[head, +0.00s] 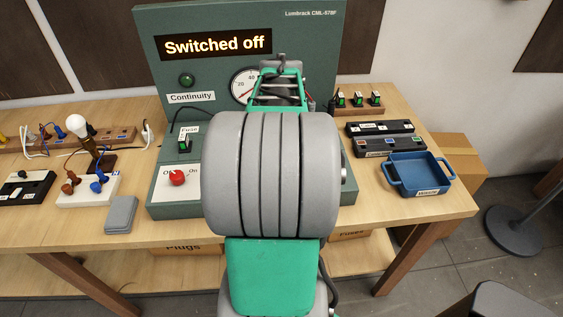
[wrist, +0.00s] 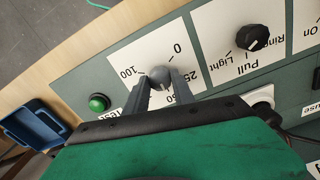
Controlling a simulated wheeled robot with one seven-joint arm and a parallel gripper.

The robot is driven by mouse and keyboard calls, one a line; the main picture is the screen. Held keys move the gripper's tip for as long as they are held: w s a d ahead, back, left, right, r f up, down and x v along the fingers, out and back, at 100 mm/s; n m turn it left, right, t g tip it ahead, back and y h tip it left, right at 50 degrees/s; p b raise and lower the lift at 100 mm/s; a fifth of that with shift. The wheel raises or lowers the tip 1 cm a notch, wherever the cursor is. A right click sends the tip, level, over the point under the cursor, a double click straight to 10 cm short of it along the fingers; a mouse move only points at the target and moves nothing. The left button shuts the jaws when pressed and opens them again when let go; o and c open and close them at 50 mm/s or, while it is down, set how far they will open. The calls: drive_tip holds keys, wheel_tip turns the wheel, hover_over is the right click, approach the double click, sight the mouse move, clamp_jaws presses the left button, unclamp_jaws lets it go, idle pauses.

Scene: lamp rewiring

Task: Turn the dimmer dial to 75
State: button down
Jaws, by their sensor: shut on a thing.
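The dimmer dial (wrist: 160,74) is a small round grey knob on a white plate (wrist: 208,72) marked 0, 25, 50 and 100 in the wrist view. The 75 mark is hidden behind my gripper. My gripper (wrist: 162,84) is shut on the dial, with one grey finger on each side of it. I cannot make out clearly which mark the dial points to. In the head view my arm covers the dial and the fingers.
A black knob (wrist: 252,38) and a green button (wrist: 98,102) flank the dial. The upright panel (head: 345,12) shows "Switched off" and a round gauge (head: 243,86). A red knob (head: 177,178) and a blue tray (head: 421,172) are on the table.

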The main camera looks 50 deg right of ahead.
drive_tip(key=m, duration=1.1)
drive_tip(key=shift+m, duration=0.5)
drive_tip(key=c, duration=1.1)
unclamp_jaws()
drive_tip(key=shift+o, duration=0.2)
wheel_tip(320, 180, up, 8)
drive_tip(key=shift+f, duration=0.1)
